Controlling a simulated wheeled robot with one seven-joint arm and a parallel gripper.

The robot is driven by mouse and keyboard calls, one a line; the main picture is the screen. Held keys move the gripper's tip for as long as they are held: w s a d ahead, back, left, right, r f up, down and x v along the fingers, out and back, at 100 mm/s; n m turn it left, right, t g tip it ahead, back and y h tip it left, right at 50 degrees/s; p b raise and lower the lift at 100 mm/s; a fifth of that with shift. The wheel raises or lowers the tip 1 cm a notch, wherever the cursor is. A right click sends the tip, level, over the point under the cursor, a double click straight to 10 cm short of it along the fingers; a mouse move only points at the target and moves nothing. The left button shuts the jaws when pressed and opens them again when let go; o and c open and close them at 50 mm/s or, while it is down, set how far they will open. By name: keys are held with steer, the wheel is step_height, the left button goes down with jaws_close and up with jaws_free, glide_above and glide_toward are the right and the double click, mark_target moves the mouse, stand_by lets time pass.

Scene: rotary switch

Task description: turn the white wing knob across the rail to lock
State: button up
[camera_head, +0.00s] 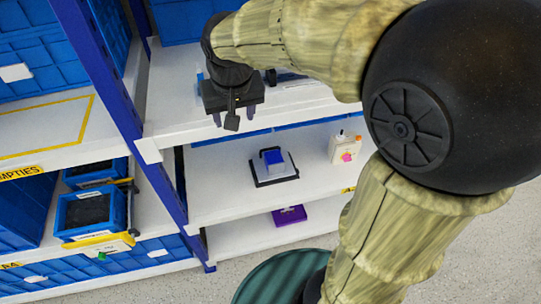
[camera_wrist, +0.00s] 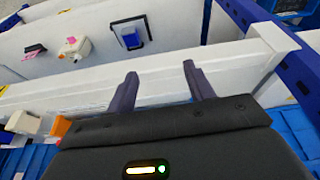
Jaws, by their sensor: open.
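I cannot clearly make out the white wing knob or its rail. In the wrist view, a small off-white block (camera_wrist: 22,122) lies at the lower left beside an orange piece (camera_wrist: 61,126); their details are too small to tell. A white box with a pink knob (camera_head: 346,150) stands on the middle shelf; it also shows in the wrist view (camera_wrist: 75,49). My gripper (camera_head: 232,117) hangs over the front of the upper shelf. Its two dark fingers (camera_wrist: 158,72) are apart with nothing between them.
A blue block (camera_head: 273,158) sits on a dark-edged base on the middle shelf (camera_head: 220,190). A purple item (camera_head: 289,215) lies on the lower shelf. A blue upright post (camera_head: 125,105) stands left of my gripper. Blue bins (camera_head: 90,213) fill the left bay.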

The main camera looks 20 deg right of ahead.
steer(key=s+d+f+p, duration=0.1)
steer(key=s+d+f, duration=0.4)
steer(key=f, duration=0.4)
steer(key=shift+s+d+f+g+p, duration=0.3)
steer(key=shift+s+d+g, duration=0.1)
steer(key=shift+d, duration=0.2)
steer(key=s+d+f, duration=0.2)
steer(key=s+f, duration=0.1)
steer(key=w+p+v, duration=0.2)
steer(key=p+v, duration=0.9)
steer(key=p, duration=0.1)
steer(key=shift+w+a+r, duration=0.15)
steer(key=shift+w+r, duration=0.15)
steer(key=shift+r, duration=0.4)
